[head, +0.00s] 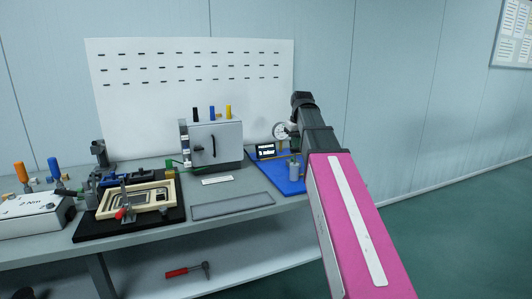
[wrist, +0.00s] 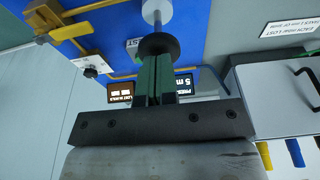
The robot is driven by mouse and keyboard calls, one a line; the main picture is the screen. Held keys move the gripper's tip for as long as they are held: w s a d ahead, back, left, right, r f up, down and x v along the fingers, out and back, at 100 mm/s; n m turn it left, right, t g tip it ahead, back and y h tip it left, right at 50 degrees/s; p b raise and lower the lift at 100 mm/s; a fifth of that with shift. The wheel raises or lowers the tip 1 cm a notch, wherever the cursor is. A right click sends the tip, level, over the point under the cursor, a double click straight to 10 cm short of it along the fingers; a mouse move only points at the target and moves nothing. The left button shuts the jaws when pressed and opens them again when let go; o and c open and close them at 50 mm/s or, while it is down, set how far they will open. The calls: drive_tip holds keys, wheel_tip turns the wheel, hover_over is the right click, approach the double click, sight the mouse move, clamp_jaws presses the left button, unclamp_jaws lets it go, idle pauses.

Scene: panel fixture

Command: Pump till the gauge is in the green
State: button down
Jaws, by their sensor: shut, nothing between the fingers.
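The pump stands on a blue board (head: 270,170) at the right end of the bench. Its round white gauge (head: 280,130) is partly behind my wrist in the head view, and its needle is too small to read. A grey cylinder (head: 295,170) stands on the board. In the wrist view a black round knob (wrist: 159,44) sits on a grey rod (wrist: 156,11). My gripper (wrist: 155,60) is shut and empty, its green fingers meeting at the knob; I cannot tell if they touch it. My arm hides the fingers in the head view.
Brass pipes and a yellow lever (wrist: 72,31) lie beside the rod. A grey cabinet (head: 217,143) with a black handle is to the left. An empty grey tray (head: 233,206) lies in front. The floor at right is clear.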

sight(295, 151)
drive_tip(key=shift+s+x, duration=0.2)
drive_tip(key=shift+x, duration=0.85)
drive_tip(key=shift+s+x, duration=0.2)
drive_tip(key=shift+x, duration=0.8)
drive_tip(key=shift+w+v, duration=0.2)
drive_tip(key=shift+v, duration=0.75)
drive_tip(key=shift+w+v, duration=0.15)
drive_tip(key=shift+v, duration=0.8)
drive_tip(key=shift+w+v, duration=0.2)
drive_tip(key=shift+v, duration=0.75)
drive_tip(key=shift+f, duration=0.1)
drive_tip(key=shift+s+x, duration=0.15)
drive_tip(key=shift+x, duration=0.75)
drive_tip(key=shift+s+x, duration=0.2)
drive_tip(key=shift+x, duration=0.7)
drive_tip(key=shift+s+x, duration=0.15)
drive_tip(key=shift+x, duration=0.8)
drive_tip(key=shift+w+v, duration=0.2)
drive_tip(key=shift+v, duration=0.75)
drive_tip(key=shift+w+v, duration=0.15)
drive_tip(key=shift+v, duration=0.8)
drive_tip(key=shift+w+v, duration=0.2)
drive_tip(key=shift+v, duration=0.75)
drive_tip(key=shift+f, duration=0.1)
